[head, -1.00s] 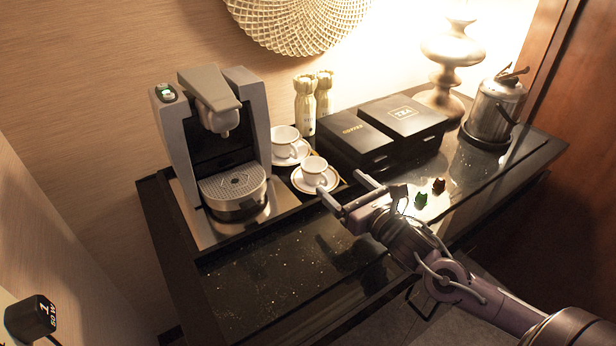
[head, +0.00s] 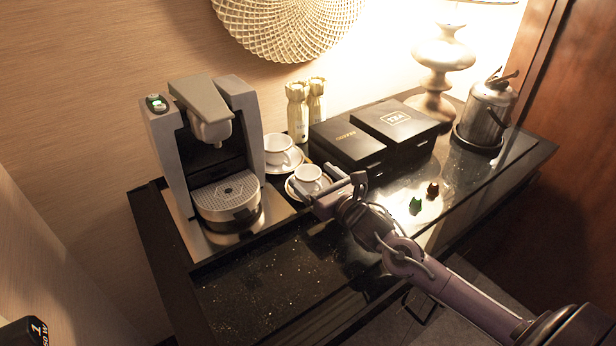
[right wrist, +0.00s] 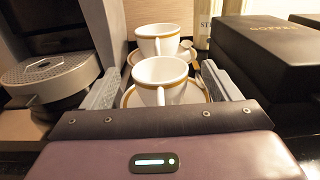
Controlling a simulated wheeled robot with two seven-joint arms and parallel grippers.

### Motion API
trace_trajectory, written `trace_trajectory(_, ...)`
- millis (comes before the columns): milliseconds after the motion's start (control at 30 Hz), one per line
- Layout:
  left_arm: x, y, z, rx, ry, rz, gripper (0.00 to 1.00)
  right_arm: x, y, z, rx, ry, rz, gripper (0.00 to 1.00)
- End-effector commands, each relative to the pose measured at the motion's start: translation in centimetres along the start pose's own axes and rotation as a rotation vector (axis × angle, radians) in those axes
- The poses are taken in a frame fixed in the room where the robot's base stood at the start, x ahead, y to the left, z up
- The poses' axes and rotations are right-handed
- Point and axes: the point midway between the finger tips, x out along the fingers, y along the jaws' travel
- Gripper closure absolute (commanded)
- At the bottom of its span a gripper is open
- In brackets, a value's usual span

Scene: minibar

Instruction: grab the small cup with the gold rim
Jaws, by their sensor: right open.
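The smaller white cup (head: 307,178) stands on a saucer in front of a larger white cup (head: 278,149) on its own saucer. In the right wrist view, the nearer cup (right wrist: 160,78) has a gold rim, and so does the cup behind it (right wrist: 158,40). My right gripper (head: 312,179) is open at the smaller cup. In the right wrist view, its fingers (right wrist: 160,88) stand left and right of that cup, with gaps on both sides. The fingers partly hide the saucer (right wrist: 128,98).
The coffee machine (head: 213,150) stands left of the cups. The black coffee box (head: 348,146) and tea box (head: 397,122) stand to the right. Two gold-topped bottles (head: 298,112) are behind. Green (head: 415,205) and brown (head: 433,189) capsules lie on the counter.

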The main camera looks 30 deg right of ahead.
Motion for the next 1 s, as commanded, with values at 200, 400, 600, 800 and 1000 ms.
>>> trace_trajectory(200, -0.11, 0.0, -0.06, 0.0, 0.001, 0.0, 1.0, 0.56, 0.05, -0.03, -0.001, 0.0, 0.001, 0.17)
trace_trajectory(400, -0.09, 0.01, -0.07, 0.001, 0.001, 0.0, 1.0, 0.53, 0.05, -0.04, 0.0, 0.0, 0.001, 0.29)
trace_trajectory(600, -0.09, 0.02, -0.06, 0.001, 0.001, 0.0, 1.0, 0.52, 0.04, -0.03, 0.0, 0.0, 0.001, 0.55)
trace_trajectory(800, -0.09, 0.01, -0.06, 0.001, 0.0, 0.0, 1.0, 0.52, 0.04, 0.01, 0.0, -0.001, 0.001, 0.67)
trace_trajectory(1000, -0.05, 0.01, -0.04, 0.001, 0.0, 0.0, 1.0, 0.53, 0.02, 0.28, -0.001, -0.002, 0.001, 0.67)
